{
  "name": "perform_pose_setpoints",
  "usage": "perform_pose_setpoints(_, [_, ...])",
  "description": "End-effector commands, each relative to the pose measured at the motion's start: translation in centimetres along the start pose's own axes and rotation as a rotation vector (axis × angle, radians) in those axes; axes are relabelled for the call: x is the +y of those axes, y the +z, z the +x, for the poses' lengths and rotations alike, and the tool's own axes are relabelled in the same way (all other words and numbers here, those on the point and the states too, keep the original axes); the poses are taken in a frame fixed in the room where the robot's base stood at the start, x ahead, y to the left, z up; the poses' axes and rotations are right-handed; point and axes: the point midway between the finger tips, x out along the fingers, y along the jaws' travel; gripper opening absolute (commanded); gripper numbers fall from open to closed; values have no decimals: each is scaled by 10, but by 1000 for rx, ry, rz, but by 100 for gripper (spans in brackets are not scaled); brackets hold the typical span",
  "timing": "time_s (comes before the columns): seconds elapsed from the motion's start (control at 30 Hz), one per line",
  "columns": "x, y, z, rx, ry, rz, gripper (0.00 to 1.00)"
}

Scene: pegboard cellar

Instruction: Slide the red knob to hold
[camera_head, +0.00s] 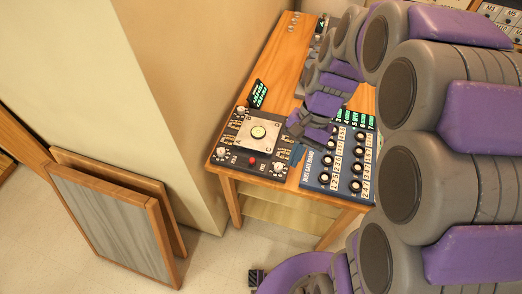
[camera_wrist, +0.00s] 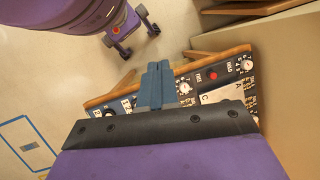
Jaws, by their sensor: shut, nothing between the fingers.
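The red knob (camera_head: 252,161) sits near the front edge of a dark control panel (camera_head: 236,168) at the table's left. A HOLD label is to its left and a FREE label to its right in the head view. The knob also shows in the wrist view (camera_wrist: 211,75), right of my fingers. My gripper (camera_head: 297,155) is to the right of the knob, apart from it, near the panel's right edge. In the wrist view its blue fingers (camera_wrist: 157,72) are together and empty. The knob's slot is too small to make out.
White dials (camera_head: 278,168) flank the knob, and a square plate with a round centre (camera_head: 258,132) lies behind it. A blue panel with several black knobs (camera_head: 325,178) is to the right. Framed boards (camera_head: 115,225) lean at the wall. The wooden table (camera_head: 290,62) is partly bare behind.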

Motion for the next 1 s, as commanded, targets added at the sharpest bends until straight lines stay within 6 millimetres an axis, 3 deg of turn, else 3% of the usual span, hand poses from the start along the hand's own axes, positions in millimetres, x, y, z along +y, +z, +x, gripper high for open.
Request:
perform_pose_setpoints(0.37, [-52, -96, 30, -117, -104, 257, 0])
perform_pose_setpoints(0.63, [-79, -162, 66, -204, -166, 441, 0])
perform_pose_setpoints(0.8, [-88, -193, 87, -246, -193, 533, 0])
perform_pose_setpoints(1.0, [-91, -208, 101, -272, -207, 586, 0])
